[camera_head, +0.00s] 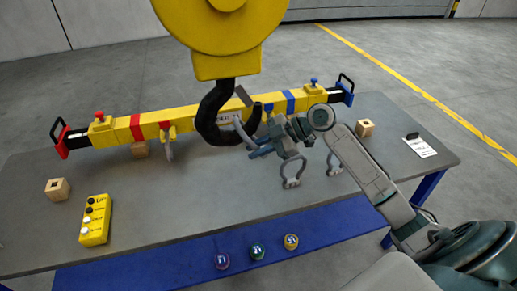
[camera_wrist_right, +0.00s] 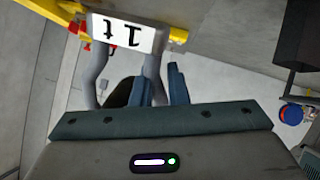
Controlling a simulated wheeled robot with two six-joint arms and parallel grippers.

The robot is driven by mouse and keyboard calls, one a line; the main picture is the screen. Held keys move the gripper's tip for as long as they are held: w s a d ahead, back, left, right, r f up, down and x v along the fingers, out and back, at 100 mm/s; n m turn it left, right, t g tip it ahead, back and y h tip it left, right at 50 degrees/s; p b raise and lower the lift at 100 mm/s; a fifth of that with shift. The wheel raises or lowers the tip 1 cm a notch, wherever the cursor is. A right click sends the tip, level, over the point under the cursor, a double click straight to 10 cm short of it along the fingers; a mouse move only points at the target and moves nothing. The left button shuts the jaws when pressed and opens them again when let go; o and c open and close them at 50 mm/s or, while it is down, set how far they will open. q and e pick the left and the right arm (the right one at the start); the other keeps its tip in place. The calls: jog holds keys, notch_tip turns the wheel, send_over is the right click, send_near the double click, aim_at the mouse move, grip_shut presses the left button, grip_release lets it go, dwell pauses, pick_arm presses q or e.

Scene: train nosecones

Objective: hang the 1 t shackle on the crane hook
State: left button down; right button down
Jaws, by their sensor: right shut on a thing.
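The black crane hook (camera_head: 212,118) hangs from a yellow block in the middle of the head view. My right gripper (camera_head: 259,134) is just right of the hook and is shut on the grey 1 t shackle (camera_head: 241,133). In the right wrist view the shackle's two grey legs (camera_wrist_right: 102,72) rise from the jaws, with an upside-down white "1t" label (camera_wrist_right: 123,34) across the top. A dark curved shape, likely the hook, shows between the legs. In the head view the shackle is close beside the hook's tip; I cannot tell whether it is around it. My left gripper is not in view.
A yellow lifting beam (camera_head: 185,119) lies behind the hook along the grey table (camera_head: 150,205). Two other grey shackles (camera_head: 292,173) (camera_head: 333,166) are below and right of my gripper. A yellow control box (camera_head: 95,220) and wooden blocks stand on the table.

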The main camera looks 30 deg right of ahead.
jog(key=c, duration=1.3)
grip_release()
jog(key=shift+c, duration=0.2)
jog(key=shift+d, duration=0.1)
jog(key=b+v, duration=0.4)
jog(key=v, duration=0.6)
jog(key=shift+s+d+r, duration=0.15)
jog(key=shift+s+r, duration=0.05)
jog(key=shift+r, duration=0.05)
